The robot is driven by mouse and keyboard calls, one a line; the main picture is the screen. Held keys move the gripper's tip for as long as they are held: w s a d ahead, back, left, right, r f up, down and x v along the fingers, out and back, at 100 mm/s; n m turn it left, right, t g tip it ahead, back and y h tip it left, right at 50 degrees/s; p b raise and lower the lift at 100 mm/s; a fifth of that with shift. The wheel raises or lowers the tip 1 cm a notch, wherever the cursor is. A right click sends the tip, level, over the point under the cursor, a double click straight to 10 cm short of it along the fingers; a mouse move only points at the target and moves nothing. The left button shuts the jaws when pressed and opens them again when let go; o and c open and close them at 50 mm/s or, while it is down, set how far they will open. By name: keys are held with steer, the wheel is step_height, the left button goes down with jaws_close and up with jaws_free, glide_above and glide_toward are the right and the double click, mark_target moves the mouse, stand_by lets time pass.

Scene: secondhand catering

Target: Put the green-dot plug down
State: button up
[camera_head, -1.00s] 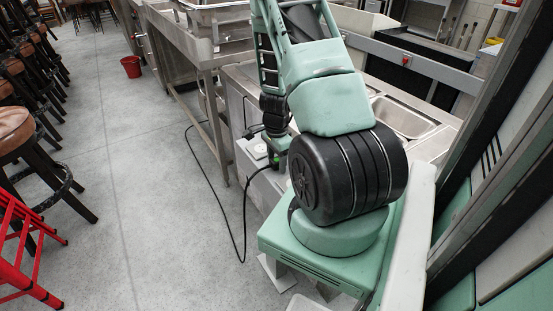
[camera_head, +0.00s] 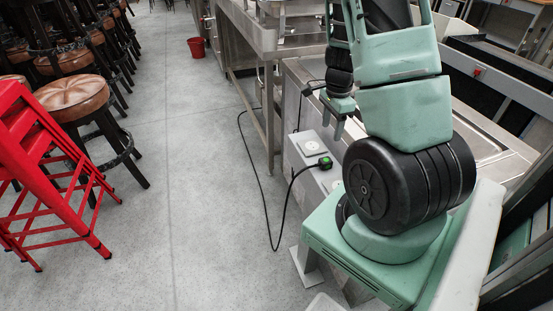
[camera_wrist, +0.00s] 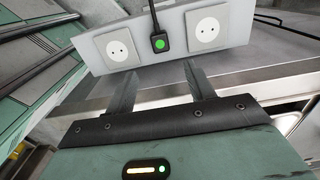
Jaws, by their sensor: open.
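The green-dot plug (camera_head: 325,163) is black with a bright green dot, and its black cable trails off to the floor. It rests on the pale socket box (camera_head: 300,163), between two sockets. In the wrist view the plug (camera_wrist: 159,43) lies between the left socket (camera_wrist: 118,50) and the right socket (camera_wrist: 208,30), in neither of them. My gripper (camera_head: 338,127) is open and empty, a little above and apart from the plug. Its two fingers (camera_wrist: 158,74) show in the wrist view with a clear gap between them.
A steel sink counter (camera_head: 485,146) runs beside the box, with a steel table (camera_head: 250,35) behind. The cable (camera_head: 256,170) loops over the floor. Red step stools (camera_head: 45,165) and bar stools (camera_head: 75,95) stand at the left. The floor between is open.

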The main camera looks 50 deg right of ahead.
steer(key=w+a+r+n+y, duration=0.1)
steer(key=w+a+r+n, duration=0.3)
steer(key=a, duration=0.6)
steer(key=w+a+r+n, duration=0.1)
steer(key=a+n, duration=0.5)
steer(key=a, duration=0.3)
steer(key=w+a+r+n+y, duration=0.1)
steer(key=w+a+r+n, duration=0.3)
steer(key=a, duration=0.6)
steer(key=s+a+r+n, duration=0.2)
steer(key=s+a+n, duration=0.6)
steer(key=s+a+r+n+h, duration=0.1)
steer(key=s+a+r+n, duration=0.1)
steer(key=s+a+n, duration=0.7)
steer(key=shift+s+r+n, duration=0.25)
steer(key=shift+n, duration=0.05)
steer(key=shift+a, duration=0.1)
